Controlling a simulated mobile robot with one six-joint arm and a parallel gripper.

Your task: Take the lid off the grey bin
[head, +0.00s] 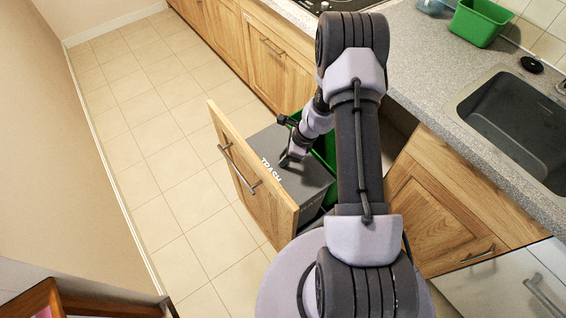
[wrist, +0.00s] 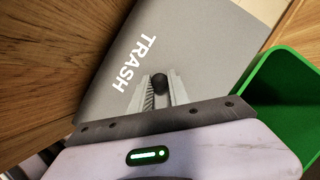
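The grey bin (head: 312,203) stands in the pulled-out wooden drawer, with "TRASH" in white on its grey lid (head: 292,172). A small dark round knob (wrist: 160,82) stands up from the lid. My gripper (wrist: 160,80) is at the knob, one finger on each side. The fingertips appear to touch it, so my gripper looks shut on the knob. In the head view my gripper (head: 288,160) reaches down to the lid.
A green bin (wrist: 285,95) stands in the drawer right beside the grey one. The drawer's wooden front (head: 252,178) rises along the left side. A grey counter (head: 440,60) with a dark sink (head: 515,125) is at the right. The tiled floor (head: 150,130) at left is clear.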

